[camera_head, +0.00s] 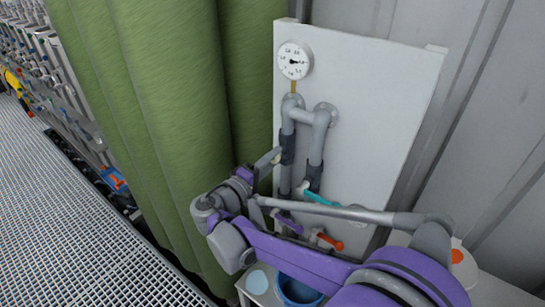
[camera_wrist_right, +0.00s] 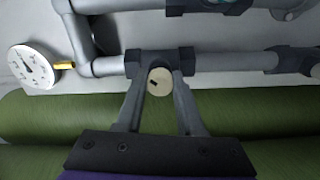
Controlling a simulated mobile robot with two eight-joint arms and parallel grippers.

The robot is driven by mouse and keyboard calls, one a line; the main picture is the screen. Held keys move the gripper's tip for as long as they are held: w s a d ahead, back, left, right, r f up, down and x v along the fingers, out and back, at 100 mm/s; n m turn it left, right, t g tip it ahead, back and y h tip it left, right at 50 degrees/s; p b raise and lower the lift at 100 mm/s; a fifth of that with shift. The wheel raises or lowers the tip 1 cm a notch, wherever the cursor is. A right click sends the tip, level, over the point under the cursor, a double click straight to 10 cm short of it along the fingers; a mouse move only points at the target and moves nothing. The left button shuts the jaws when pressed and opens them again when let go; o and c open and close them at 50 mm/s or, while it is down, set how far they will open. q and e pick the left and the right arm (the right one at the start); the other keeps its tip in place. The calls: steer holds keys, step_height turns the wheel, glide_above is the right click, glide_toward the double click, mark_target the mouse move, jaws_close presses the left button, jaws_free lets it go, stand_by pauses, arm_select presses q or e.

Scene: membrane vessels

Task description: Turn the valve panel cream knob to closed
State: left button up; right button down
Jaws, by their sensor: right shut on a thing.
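The cream knob (camera_wrist_right: 159,81) is a round disc with a short dark mark, seen face-on in the right wrist view. It sits at a grey pipe of the white valve panel (camera_head: 385,100). My right gripper (camera_wrist_right: 160,62) is shut on the knob, with one finger on each side of it. In the head view my right gripper (camera_head: 274,157) reaches the left vertical pipe of the panel from the left, below the gauge. The knob itself is hard to make out there behind the fingers. My left gripper does not show.
A round gauge (camera_head: 294,61) tops the panel. Teal (camera_head: 322,198), purple (camera_head: 288,223) and orange (camera_head: 329,241) handles sit lower, close to my right arm. Large green cylinders (camera_head: 175,110) stand left of the panel. A blue bucket (camera_head: 298,290) is below. Grating floor (camera_head: 70,230) lies at left.

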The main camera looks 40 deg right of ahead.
steer(key=m+p, duration=0.1)
steer(key=m, duration=0.4)
steer(key=shift+m, duration=0.3)
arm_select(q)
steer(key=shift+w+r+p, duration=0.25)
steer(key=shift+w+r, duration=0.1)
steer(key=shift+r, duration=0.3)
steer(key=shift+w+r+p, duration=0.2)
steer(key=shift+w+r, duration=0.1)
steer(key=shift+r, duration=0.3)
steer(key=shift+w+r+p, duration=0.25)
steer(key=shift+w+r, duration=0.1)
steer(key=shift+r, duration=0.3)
arm_select(e)
steer(key=shift+m, duration=1.9)
steer(key=c, duration=0.5)
jaws_free()
steer(key=shift+a, duration=0.1)
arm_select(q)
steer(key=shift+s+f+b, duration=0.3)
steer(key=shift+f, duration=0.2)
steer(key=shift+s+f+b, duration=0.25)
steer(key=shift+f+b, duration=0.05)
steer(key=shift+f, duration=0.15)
arm_select(e)
steer(key=shift+v, duration=5.4)
